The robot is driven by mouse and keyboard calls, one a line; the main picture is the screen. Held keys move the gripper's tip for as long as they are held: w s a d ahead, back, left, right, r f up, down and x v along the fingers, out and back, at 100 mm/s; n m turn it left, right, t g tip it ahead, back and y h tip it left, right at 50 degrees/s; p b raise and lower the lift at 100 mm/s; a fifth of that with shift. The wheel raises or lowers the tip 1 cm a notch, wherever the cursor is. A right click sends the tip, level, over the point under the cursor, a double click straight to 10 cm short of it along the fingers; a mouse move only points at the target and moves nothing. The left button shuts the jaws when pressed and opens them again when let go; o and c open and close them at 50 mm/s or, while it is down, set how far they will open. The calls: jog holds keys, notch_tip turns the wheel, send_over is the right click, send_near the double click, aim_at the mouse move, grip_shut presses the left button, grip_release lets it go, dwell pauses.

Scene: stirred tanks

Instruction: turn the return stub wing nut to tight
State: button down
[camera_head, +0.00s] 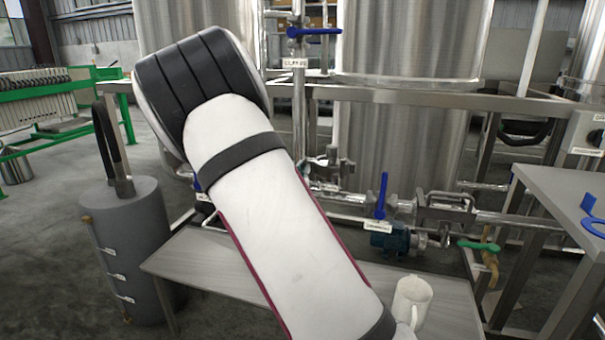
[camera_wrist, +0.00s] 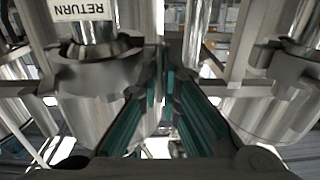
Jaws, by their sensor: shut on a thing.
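In the wrist view a shiny upright pipe at the upper left carries a white RETURN label (camera_wrist: 83,10). A dull metal clamp collar (camera_wrist: 98,68) sits around the pipe just below the label. My gripper (camera_wrist: 168,80) has its teal-padded fingers close together right beside this collar, shut on a small part there. The return stub wing nut is mostly hidden between the fingers, so its angle cannot be told. In the head view my own white arm hides the gripper and the stub.
A grey cylinder (camera_head: 135,245) stands at left. Pipes with a blue-handled valve (camera_head: 381,197) and a green valve handle (camera_head: 478,245) run in front of the big tanks (camera_head: 410,40).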

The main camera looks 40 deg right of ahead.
jog(key=c, duration=1.8)
grip_release()
jog(key=shift+a, duration=0.1)
jog(key=v, duration=1.2)
